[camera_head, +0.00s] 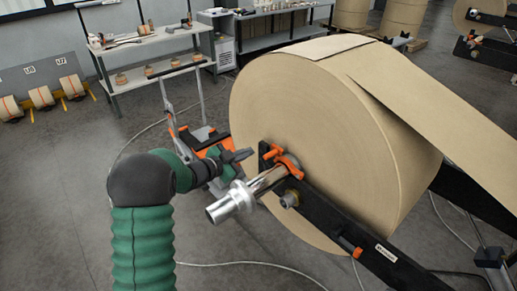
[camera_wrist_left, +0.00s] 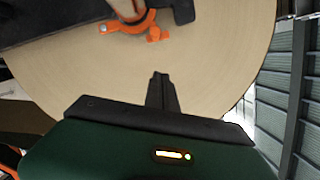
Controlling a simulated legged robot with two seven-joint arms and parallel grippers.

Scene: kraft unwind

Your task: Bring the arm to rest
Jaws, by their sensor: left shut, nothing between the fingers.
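My left arm in its green sleeve comes up from the lower left in the head view. My left gripper (camera_head: 238,156) is shut and empty. It is just left of the large kraft paper roll (camera_head: 320,130), near the orange clamp (camera_head: 284,162) and above the silver shaft end (camera_head: 232,203). In the left wrist view the shut fingers (camera_wrist_left: 161,80) point at the roll's flat face (camera_wrist_left: 90,80), with the orange clamp (camera_wrist_left: 130,22) at the top. I cannot tell whether the fingertips touch the roll. My right gripper is not in view.
A black support bar (camera_head: 345,225) runs along the roll's near side. An orange-and-black device (camera_head: 195,135) stands behind my gripper. Shelving (camera_head: 150,70) and a workbench (camera_head: 270,40) are at the back. Cables lie on the grey floor (camera_head: 60,220), which is open at left.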

